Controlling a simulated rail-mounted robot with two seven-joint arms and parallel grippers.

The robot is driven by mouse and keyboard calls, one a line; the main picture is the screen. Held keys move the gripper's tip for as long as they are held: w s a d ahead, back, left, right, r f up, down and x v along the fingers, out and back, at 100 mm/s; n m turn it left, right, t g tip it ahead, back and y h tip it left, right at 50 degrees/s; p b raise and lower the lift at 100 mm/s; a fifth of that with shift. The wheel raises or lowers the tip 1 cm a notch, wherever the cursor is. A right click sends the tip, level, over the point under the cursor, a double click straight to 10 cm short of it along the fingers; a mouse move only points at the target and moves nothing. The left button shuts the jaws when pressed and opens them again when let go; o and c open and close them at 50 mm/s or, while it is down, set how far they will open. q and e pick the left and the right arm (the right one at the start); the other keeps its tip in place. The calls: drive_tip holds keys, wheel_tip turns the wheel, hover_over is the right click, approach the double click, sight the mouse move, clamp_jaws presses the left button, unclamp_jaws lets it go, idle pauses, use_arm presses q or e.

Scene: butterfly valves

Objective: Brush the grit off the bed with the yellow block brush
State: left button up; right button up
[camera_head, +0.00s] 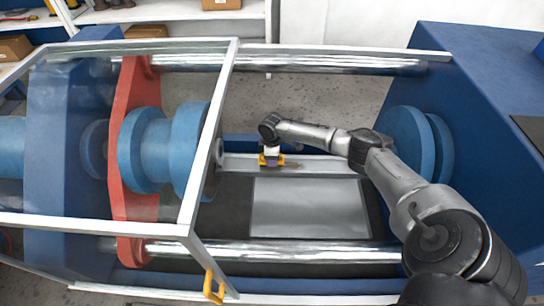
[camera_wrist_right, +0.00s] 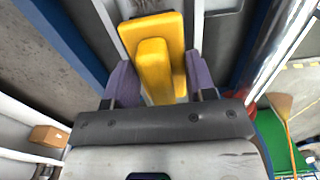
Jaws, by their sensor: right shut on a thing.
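The yellow block brush (camera_head: 264,160) is low over the light metal strip at the back of the machine bed (camera_head: 318,166). My right gripper (camera_head: 270,151) comes down on it from above. In the right wrist view the brush (camera_wrist_right: 155,62) lies between the two purple fingers of my right gripper (camera_wrist_right: 158,85), which is shut on its raised grip. I cannot tell whether the bristles touch the bed. A small brownish patch shows on the strip just right of the brush; I cannot tell for sure whether it is grit. My left gripper is not in view.
A flat grey plate (camera_head: 311,207) lies in front of the strip. Polished bars (camera_head: 290,253) run along the front and back. A framed clear guard (camera_head: 188,232) and red plate (camera_head: 131,190) stand left. A blue housing (camera_head: 462,125) stands right.

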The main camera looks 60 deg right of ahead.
drive_tip(key=shift+f, duration=0.25)
drive_tip(key=shift+f, duration=0.35)
idle(0.4)
drive_tip(key=shift+s+d+r+p, duration=0.15)
drive_tip(key=shift+s+d+p, duration=0.2)
drive_tip(key=shift+s, duration=0.2)
drive_tip(key=shift+s+d+p, duration=0.4)
drive_tip(key=shift+s+p, duration=0.25)
drive_tip(key=shift+s, duration=0.1)
drive_tip(key=shift+s+d+p, duration=0.4)
drive_tip(key=shift+s+p, duration=0.2)
drive_tip(key=shift+s, duration=0.15)
drive_tip(key=shift+s+d+p, duration=0.4)
drive_tip(key=shift+s+p, duration=0.1)
drive_tip(key=shift+s, duration=0.25)
drive_tip(key=shift+s+d+p, duration=0.45)
drive_tip(key=shift+s, duration=0.25)
drive_tip(key=shift+s+d+p, duration=0.4)
drive_tip(key=shift+s+p, duration=0.1)
drive_tip(key=shift+s, duration=0.25)
drive_tip(key=shift+s+d+p, duration=0.45)
drive_tip(key=shift+s, duration=0.4)
drive_tip(key=shift+s+d+p, duration=0.45)
drive_tip(key=shift+s, duration=0.4)
drive_tip(key=shift+s+d, duration=0.35)
drive_tip(key=shift+s, duration=0.3)
